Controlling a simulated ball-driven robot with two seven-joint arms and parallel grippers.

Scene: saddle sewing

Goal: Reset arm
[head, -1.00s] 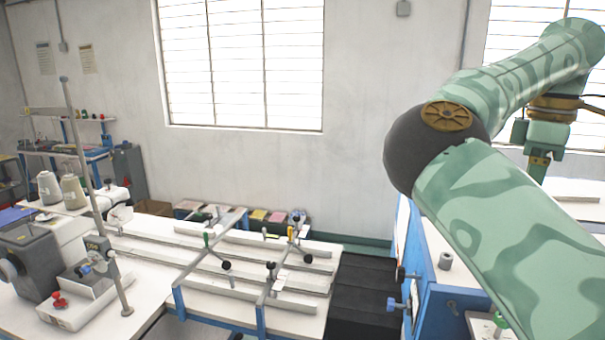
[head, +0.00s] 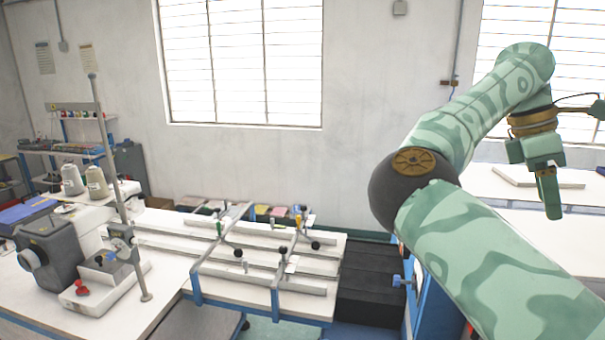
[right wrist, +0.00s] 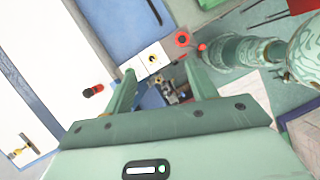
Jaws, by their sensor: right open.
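My right arm, in green camouflage with a dark ball elbow, fills the right side of the head view. Its forearm rises to the upper right, and my right gripper (head: 550,200) hangs down from the wrist, in front of a white table at the right. In the right wrist view the right gripper (right wrist: 163,82) has its two fingers spread apart, with nothing held between them. Small hardware and the floor show beyond the fingers. My left arm and gripper are not in view.
A sewing machine (head: 50,250) stands on the left table beside thread cones (head: 96,183). A long white bench with metal rails (head: 265,283) and clamps fills the middle. Dark steps (head: 365,295) and a blue frame lie right of it. A white board (head: 525,179) lies on the right table.

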